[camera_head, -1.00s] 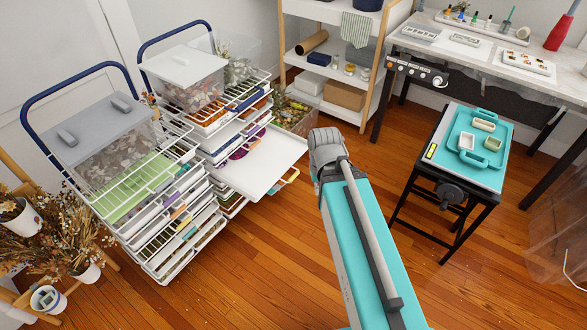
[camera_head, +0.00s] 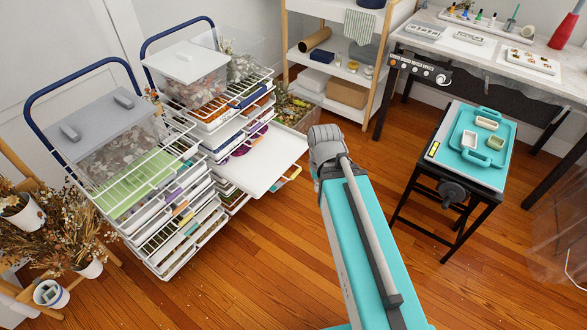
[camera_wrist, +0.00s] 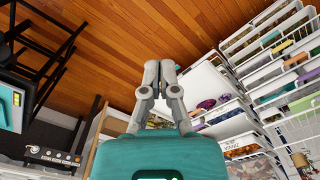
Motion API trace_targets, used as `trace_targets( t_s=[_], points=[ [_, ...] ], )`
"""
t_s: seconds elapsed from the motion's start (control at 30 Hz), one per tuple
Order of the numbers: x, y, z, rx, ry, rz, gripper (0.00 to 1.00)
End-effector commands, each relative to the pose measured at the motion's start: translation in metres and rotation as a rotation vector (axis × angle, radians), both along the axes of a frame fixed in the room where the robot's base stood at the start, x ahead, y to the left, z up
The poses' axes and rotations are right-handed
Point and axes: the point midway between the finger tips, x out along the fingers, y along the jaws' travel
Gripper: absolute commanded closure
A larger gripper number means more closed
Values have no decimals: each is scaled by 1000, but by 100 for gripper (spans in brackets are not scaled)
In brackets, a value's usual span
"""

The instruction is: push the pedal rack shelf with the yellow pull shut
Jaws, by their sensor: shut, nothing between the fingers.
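The pulled-out pedal rack shelf (camera_head: 262,162) is a flat white board sticking out from the right-hand white wire rack. Its yellow pull (camera_head: 292,175) shows at the outer edge. In the wrist view the white shelf (camera_wrist: 203,84) lies just right of my gripper (camera_wrist: 161,65). My gripper is shut and empty, its two fingers together. The yellow pull cannot be made out there. I cannot tell whether the fingertips touch the shelf. In the head view my arm hides my gripper.
A second rack (camera_head: 165,225) with several trays stands left of it, beside dried flowers (camera_head: 62,225). A wooden shelf unit (camera_head: 325,85) stands behind. A black stand with a teal tray (camera_head: 468,142) is to the right. Wooden floor (camera_head: 275,260) lies free in front.

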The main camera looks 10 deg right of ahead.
Motion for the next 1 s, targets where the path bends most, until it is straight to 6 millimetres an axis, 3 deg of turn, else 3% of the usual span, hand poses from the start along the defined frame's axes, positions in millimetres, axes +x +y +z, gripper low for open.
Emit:
trace_targets(
  t_s=[0.33, 0.67, 1.0],
  points=[
    [0, 0, 0, 0, 0, 0, 98],
    [4, 2, -10, 16, -12, -5, 37],
    [21, 8, -40, 80, -61, -28, 36]
  ],
)
